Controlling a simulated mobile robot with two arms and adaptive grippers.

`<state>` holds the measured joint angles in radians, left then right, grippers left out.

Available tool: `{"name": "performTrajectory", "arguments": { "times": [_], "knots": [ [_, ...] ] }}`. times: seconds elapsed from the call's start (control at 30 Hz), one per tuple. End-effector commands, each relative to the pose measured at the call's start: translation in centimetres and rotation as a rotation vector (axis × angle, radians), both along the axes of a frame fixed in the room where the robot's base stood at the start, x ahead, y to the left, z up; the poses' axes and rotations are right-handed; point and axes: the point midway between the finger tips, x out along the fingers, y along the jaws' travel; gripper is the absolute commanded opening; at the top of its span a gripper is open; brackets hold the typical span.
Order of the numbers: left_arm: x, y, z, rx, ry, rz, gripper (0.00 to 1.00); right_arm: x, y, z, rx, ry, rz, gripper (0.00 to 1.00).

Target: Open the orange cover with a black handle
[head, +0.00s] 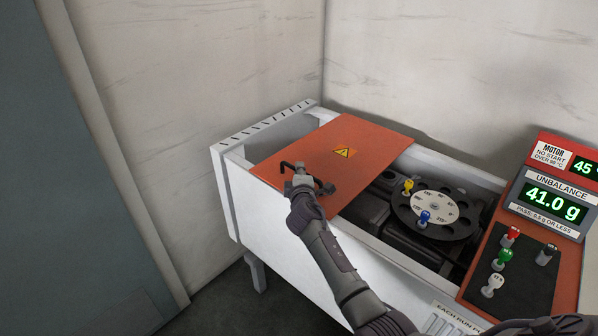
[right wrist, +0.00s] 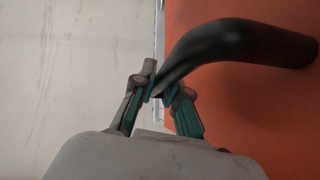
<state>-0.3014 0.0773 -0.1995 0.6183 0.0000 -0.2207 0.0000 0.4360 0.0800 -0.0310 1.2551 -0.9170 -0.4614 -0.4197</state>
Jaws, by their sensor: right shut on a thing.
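The orange cover (head: 357,149) with a yellow warning triangle lies across the left part of a white box. Its black handle (head: 285,165) stands near the cover's front left. My right gripper (head: 301,180) reaches the handle from the front. In the right wrist view the handle (right wrist: 240,38) is a thick curved black bar, and the fingers (right wrist: 160,90) are closed around its near end. The orange cover (right wrist: 270,115) fills the right side of that view. My left gripper is not in view.
Right of the cover the white box (head: 450,163) is open, showing a dark disc (head: 461,206) with yellow and blue pegs. A panel (head: 543,285) with coloured pegs and a display (head: 555,203) reading 41.0 g stand at the right. A narrow gap shows at the box's left end. Walls stand behind.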

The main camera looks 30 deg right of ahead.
Motion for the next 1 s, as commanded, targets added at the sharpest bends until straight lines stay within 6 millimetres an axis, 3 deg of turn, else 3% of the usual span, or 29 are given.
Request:
{"name": "performTrajectory", "arguments": {
  "times": [0.1,0.13,0.27,0.67,1.0],
  "knots": [
    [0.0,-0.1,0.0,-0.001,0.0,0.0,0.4,0.0,0.0,-0.1,0.001,0.002,0.0,0.0],
    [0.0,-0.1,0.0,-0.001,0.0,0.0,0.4,0.0,0.0,-0.1,0.001,0.002,0.0,0.18],
    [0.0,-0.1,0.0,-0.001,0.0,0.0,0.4,0.0,0.0,-0.1,0.001,0.002,0.0,0.39],
    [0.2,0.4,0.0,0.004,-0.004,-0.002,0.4,-0.5,0.2,0.0,0.001,0.001,0.0,0.39],
    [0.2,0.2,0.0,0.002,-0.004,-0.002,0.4,-5.9,2.4,0.6,0.002,0.001,0.001,0.39]
  ]
}}
